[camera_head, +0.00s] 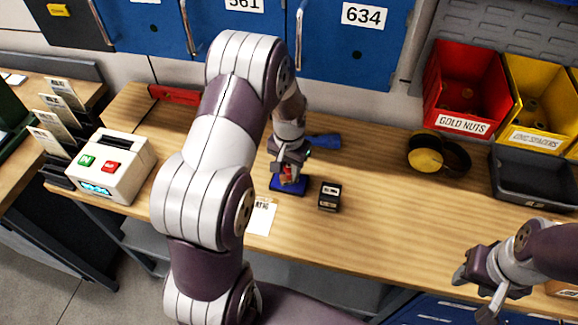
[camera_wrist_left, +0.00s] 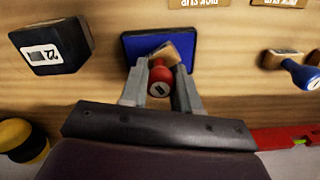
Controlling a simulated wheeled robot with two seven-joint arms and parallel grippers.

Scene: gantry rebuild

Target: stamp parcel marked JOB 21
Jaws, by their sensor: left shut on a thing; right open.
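My left gripper (camera_head: 289,170) is shut on a red-handled stamp, low over a blue ink pad (camera_head: 288,188) on the bench. In the left wrist view the stamp's red knob (camera_wrist_left: 160,76) sits between the fingers, its wooden block over the blue pad (camera_wrist_left: 131,47). I cannot tell whether the block touches the pad. A small black block (camera_head: 329,197) with a white label stands right of the pad; it also shows in the left wrist view (camera_wrist_left: 52,46). My right gripper (camera_head: 478,285) is open and empty at the lower right. No JOB 21 mark is clearly readable.
A white card (camera_head: 262,216) lies near the front edge. A blue-handled stamp (camera_wrist_left: 300,70) shows in the wrist view. A white machine (camera_head: 112,166) stands left, a tape roll (camera_head: 438,154) right, a red bin (camera_head: 466,90) behind.

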